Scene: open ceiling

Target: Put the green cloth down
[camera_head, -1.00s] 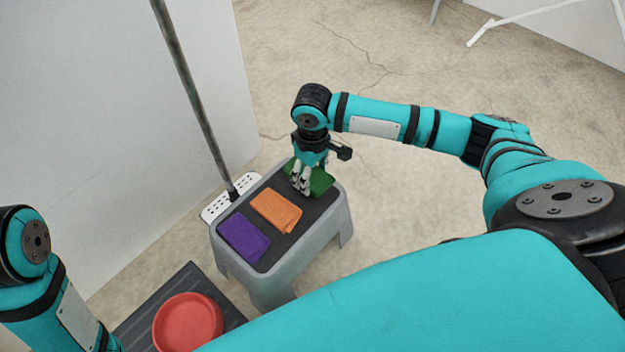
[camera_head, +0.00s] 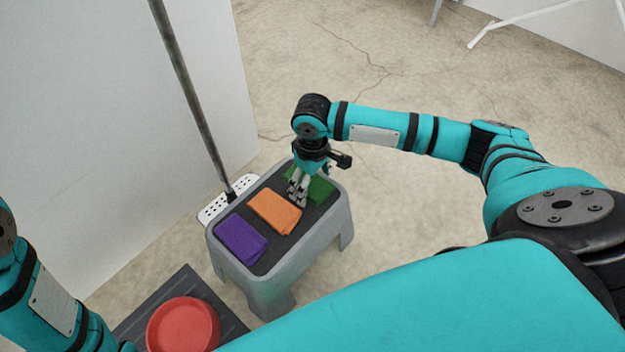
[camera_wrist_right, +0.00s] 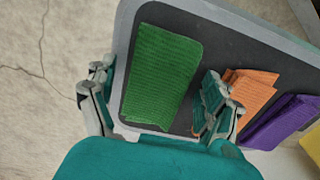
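The green cloth (camera_head: 320,189) lies folded on the dark top of a grey stool (camera_head: 285,262), at its far end. In the right wrist view the green cloth (camera_wrist_right: 162,80) lies flat as a ribbed rectangle. My right gripper (camera_head: 297,196) is just above the stool top, partly covering the cloth in the head view. In the right wrist view the fingers of my right gripper (camera_wrist_right: 155,98) are spread wide, one to each side of the cloth, with nothing gripped. My left arm shows at the lower left, but its gripper is out of view.
An orange cloth (camera_head: 274,211) and a purple cloth (camera_head: 241,240) lie on the same stool, the orange one close to my right fingers. A red bowl (camera_head: 183,325) sits on a dark slatted platform (camera_head: 180,282). A pole (camera_head: 190,90) stands beside the stool.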

